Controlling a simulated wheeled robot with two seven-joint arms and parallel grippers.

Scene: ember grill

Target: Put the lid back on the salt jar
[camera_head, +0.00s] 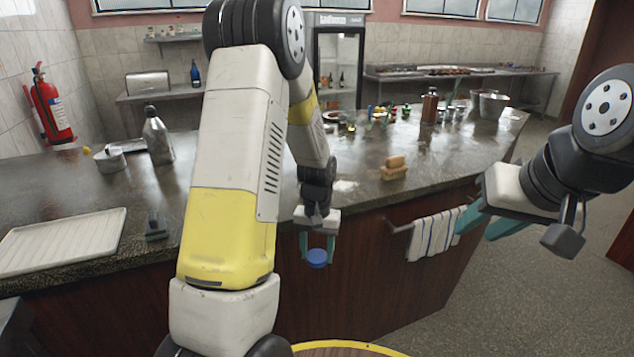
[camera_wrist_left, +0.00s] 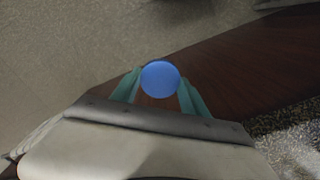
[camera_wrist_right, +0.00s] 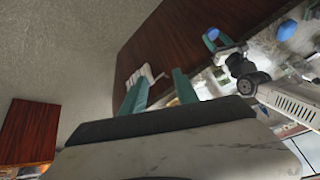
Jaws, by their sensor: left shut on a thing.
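A round blue lid (camera_head: 317,258) is held between the teal fingers of my left gripper (camera_head: 317,264), in front of the counter's wooden side. The lid shows as a blue disc in the left wrist view (camera_wrist_left: 160,79), with a finger on each side. My right gripper (camera_head: 482,228) is at the right, beside the striped towel; its fingers stand apart and empty in the right wrist view (camera_wrist_right: 159,78). I cannot make out the salt jar for certain. A white patch (camera_head: 345,186) lies on the counter just behind my left gripper, partly hidden by my arm.
The dark counter (camera_head: 440,160) holds sponge-like blocks (camera_head: 394,168), a brown bottle (camera_head: 430,106) and several small jars. A white tray (camera_head: 62,243), a metal bottle (camera_head: 157,136) and a pot (camera_head: 109,158) are at the left. A striped towel (camera_head: 433,231) hangs on a front rail.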

